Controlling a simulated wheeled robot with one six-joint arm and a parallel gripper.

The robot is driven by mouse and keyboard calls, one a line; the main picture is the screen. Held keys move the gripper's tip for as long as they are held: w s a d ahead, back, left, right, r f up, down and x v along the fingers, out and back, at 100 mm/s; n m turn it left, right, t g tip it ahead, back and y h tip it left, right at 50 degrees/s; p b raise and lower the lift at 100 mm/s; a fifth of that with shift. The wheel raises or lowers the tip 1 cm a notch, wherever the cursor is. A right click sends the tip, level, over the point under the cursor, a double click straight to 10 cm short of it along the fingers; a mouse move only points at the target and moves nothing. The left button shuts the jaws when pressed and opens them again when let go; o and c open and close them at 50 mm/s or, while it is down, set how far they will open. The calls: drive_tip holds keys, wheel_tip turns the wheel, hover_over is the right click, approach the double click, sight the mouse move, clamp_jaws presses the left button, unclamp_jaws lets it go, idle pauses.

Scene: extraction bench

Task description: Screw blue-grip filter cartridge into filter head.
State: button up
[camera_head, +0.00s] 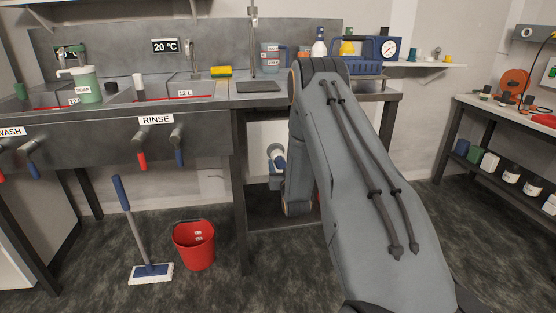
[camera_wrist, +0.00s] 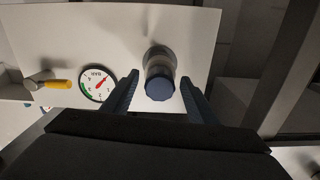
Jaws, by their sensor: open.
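In the wrist view the blue-grip filter cartridge (camera_wrist: 160,88) points toward the camera, its dark blue ribbed end nearest. Behind it a metallic round part (camera_wrist: 158,56), which looks like the filter head, sits against a white panel (camera_wrist: 215,40). How far the cartridge is seated in it cannot be told. My gripper (camera_wrist: 160,77) is open, with one finger on each side of the blue grip and a visible gap on both sides. In the head view my arm reaches under the bench and hides most of this area.
A pressure gauge (camera_wrist: 96,83) and a yellow-handled valve (camera_wrist: 56,84) sit left of the cartridge on the panel. A dark upright post (camera_wrist: 292,65) stands to the right. In the head view a red bucket (camera_head: 194,245) and a mop (camera_head: 148,272) stand on the floor left of the bench.

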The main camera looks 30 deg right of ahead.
drive_tip(key=n, duration=1.3)
drive_tip(key=shift+p, duration=0.3)
drive_tip(key=c, duration=1.2)
drive_tip(key=m, duration=0.3)
drive_tip(key=o, duration=1.2)
drive_tip(key=shift+m, duration=0.3)
drive_tip(key=shift+o, duration=0.2)
drive_tip(key=shift+s, duration=0.1)
